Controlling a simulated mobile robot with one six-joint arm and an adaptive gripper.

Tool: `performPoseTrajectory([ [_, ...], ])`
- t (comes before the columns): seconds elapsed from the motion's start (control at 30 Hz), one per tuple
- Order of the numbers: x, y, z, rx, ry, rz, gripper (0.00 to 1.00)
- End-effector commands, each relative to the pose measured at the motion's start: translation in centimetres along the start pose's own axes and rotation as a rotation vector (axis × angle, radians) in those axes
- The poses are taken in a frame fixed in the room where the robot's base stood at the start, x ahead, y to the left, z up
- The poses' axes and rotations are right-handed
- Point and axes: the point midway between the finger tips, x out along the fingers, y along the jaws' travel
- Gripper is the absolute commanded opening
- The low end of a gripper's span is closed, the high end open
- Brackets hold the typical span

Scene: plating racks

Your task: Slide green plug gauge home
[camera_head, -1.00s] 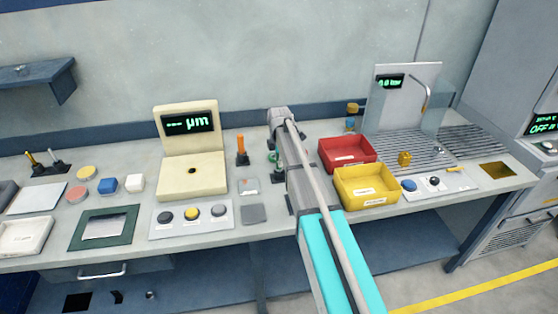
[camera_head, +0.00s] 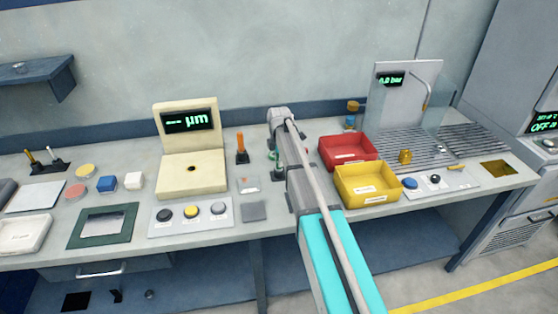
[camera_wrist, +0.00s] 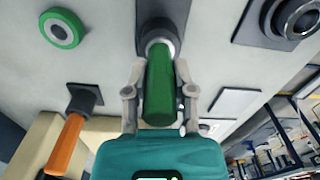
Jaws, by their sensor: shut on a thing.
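The green plug gauge (camera_wrist: 158,95) is held by its green handle between the two grey fingers of my gripper (camera_wrist: 159,72) in the wrist view. The handle lines up roughly with the holder. How deep the gauge sits is hidden by the handle and collar. In the head view my arm covers the gripper and most of the gauge. A green ring (camera_wrist: 62,28) lies on the bench, apart from the gauge.
An orange-handled tool (camera_wrist: 64,142) stands in a dark base beside my gripper; it also shows in the head view (camera_head: 242,146). Right of my arm are a red bin (camera_head: 347,160) and a yellow bin (camera_head: 367,195). A cream display stand (camera_head: 190,181) is to the left.

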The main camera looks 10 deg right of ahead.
Motion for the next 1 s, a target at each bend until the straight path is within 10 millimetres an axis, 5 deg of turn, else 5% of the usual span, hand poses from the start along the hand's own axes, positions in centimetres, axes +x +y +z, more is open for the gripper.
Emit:
performPoseTrajectory([
  [0.2,0.01,-0.04,0.0,0.0,0.0,-0.001,0.0],
  [0.23,0.01,-0.04,0.0,0.0,0.0,-0.001,0.39],
  [0.43,0.01,-0.04,-0.01,0.0,0.0,-0.001,0.73],
  [1.0,-0.47,-0.02,0.0,0.0,0.0,0.0,0.73],
])
